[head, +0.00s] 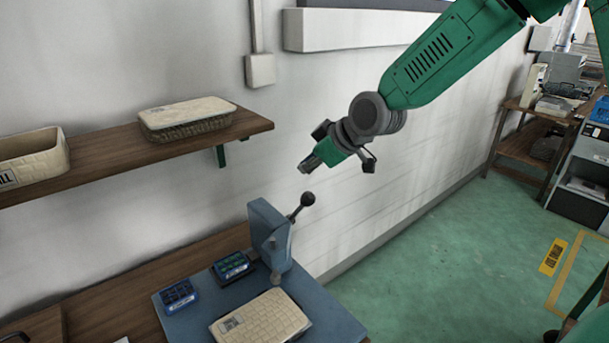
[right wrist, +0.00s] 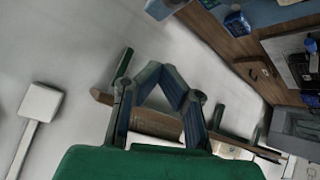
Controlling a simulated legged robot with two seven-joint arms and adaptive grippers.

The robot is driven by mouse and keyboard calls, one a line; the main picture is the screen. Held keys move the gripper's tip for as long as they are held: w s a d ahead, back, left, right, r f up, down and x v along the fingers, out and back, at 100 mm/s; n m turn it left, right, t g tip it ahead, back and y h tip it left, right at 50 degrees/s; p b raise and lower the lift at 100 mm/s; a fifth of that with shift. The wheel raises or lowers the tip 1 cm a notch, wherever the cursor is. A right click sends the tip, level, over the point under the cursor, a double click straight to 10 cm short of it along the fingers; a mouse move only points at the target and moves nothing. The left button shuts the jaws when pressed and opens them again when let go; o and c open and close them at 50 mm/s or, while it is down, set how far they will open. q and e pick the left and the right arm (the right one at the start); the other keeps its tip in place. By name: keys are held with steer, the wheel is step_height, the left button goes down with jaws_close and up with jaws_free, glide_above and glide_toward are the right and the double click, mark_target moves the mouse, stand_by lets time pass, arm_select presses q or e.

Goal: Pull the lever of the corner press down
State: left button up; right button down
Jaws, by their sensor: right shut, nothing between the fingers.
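The corner press (head: 268,235) is a blue-grey upright on a blue base plate (head: 335,318) at the bench corner. Its lever (head: 298,209) slants up to the right and ends in a dark ball knob (head: 307,199). My right gripper (head: 306,164) is shut and empty, up against the wall side of the picture, above the knob and apart from it. In the right wrist view its fingers (right wrist: 172,82) meet at the tips. The lever cannot be made out clearly in that view. My left gripper is not in view.
A wooden shelf (head: 100,163) with two cream baskets runs along the wall at left. Open green floor (head: 430,260) lies to the right.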

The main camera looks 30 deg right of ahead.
steer(key=p, duration=0.1)
glide_above(298, 210)
steer(key=w+a, duration=0.1)
steer(key=a, duration=0.1)
step_height(298, 210, down, 6)
steer(key=s, duration=0.1)
steer(key=s+d+f, duration=0.1)
steer(key=p, duration=0.1)
steer(key=shift+s+d+f, duration=0.35)
steer(key=shift+s, duration=0.05)
steer(key=shift+f, duration=0.15)
steer(key=shift+w, duration=0.1)
